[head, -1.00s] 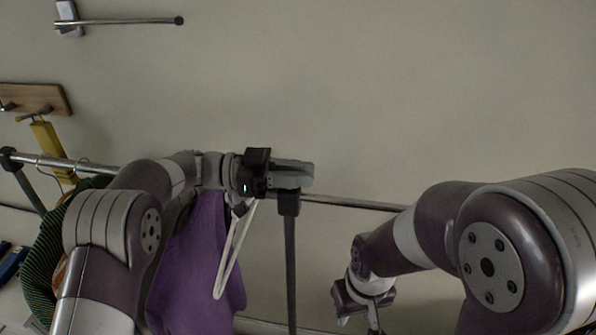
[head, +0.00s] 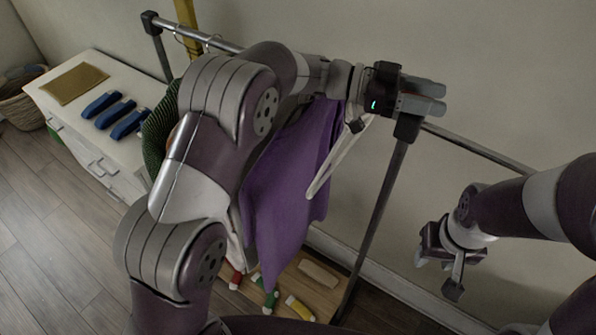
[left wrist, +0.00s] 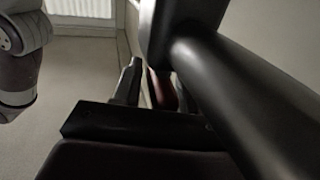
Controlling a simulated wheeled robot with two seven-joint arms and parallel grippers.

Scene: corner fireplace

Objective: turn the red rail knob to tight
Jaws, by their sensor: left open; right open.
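In the left wrist view a dark red piece (left wrist: 161,90), which looks like the rail knob, shows in shadow between the fingers of my left gripper (left wrist: 150,80). The knob's turn position cannot be told. In the head view my left gripper (head: 430,97) is open at the black corner joint (head: 409,127) of the clothes rail (head: 480,150); the knob is hidden there. Whether the fingers touch the knob is unclear. My right gripper (head: 437,277) is open and empty, below the rail at right.
A purple garment (head: 285,195) and a white hanger (head: 335,165) hang beside the rail's leg (head: 375,220). A white cabinet (head: 60,105) with blue items (head: 101,104) stands at left. Bare wall lies behind the rail.

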